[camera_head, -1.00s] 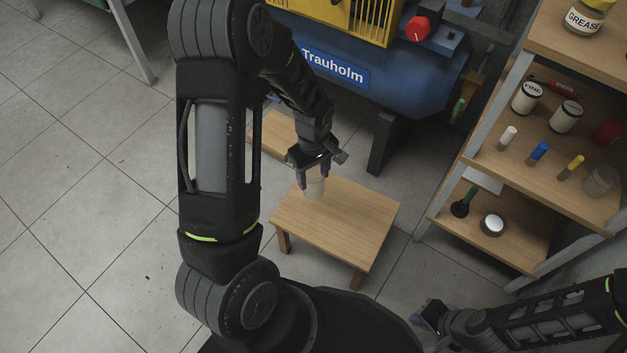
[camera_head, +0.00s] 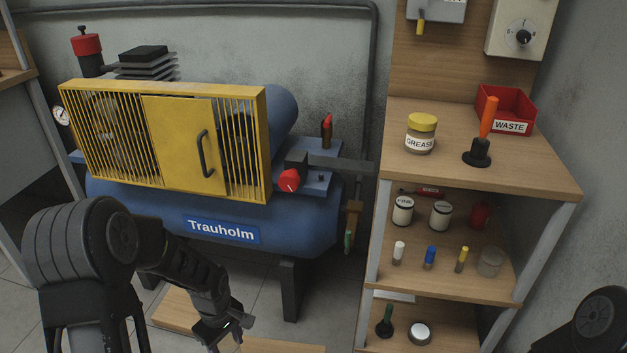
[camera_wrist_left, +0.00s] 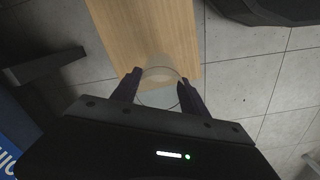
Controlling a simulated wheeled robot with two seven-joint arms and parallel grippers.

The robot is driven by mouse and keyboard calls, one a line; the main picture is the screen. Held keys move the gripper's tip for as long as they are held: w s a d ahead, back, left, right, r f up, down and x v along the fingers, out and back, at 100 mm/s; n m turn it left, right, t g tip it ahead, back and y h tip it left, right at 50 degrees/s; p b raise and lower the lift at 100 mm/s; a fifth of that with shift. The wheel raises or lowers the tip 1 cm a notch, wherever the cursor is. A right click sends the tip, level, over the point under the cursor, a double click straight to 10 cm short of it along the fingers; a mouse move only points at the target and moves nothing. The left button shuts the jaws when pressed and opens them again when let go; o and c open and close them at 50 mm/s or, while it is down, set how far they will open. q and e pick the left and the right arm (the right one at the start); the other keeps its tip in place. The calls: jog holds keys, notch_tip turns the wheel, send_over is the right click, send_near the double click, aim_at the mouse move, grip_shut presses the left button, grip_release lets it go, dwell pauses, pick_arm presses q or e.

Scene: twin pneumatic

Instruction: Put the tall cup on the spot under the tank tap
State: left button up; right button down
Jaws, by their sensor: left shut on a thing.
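My left gripper (camera_head: 222,346) is at the bottom edge of the head view, below the blue tank (camera_head: 160,215) marked Trauholm. In the left wrist view its two fingers (camera_wrist_left: 160,92) are shut on a clear cup (camera_wrist_left: 160,76), seen from above. The cup is over or beside a wooden board (camera_wrist_left: 145,30); I cannot tell whether it touches it. My right gripper is out of view.
Wooden boards lie low in front of the tank, one at the left (camera_head: 172,311) and one at the bottom edge (camera_head: 285,347). A tank leg (camera_head: 291,290) stands near my left gripper. A loaded shelf unit (camera_head: 372,280) stands to the right. Grey floor shows between them.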

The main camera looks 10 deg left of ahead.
pick_arm(q)
jog(key=shift+s+r+m, duration=0.1)
jog(key=shift+s+m, duration=0.5)
jog(key=shift+m, duration=0.1)
jog(key=shift+s+a+r+m, duration=0.2)
jog(key=shift+r+m, duration=0.1)
jog(key=shift+m, duration=0.1)
jog(key=w+d+r+m, duration=0.4)
jog(key=w+r, duration=0.1)
jog(key=r, duration=0.3)
jog(key=w+d+r+m, duration=0.4)
jog(key=w+r, duration=0.1)
jog(key=r, duration=0.3)
jog(key=w+d+r+m, duration=0.3)
jog(key=w+d+r, duration=0.1)
jog(key=r, duration=0.4)
notch_tip(320, 180, up, 17)
jog(key=s+p, duration=0.1)
jog(key=p, duration=2.4)
jog(key=shift+s+d+f, duration=0.15)
jog(key=shift+s+d, duration=0.15)
jog(key=shift+s, duration=0.1)
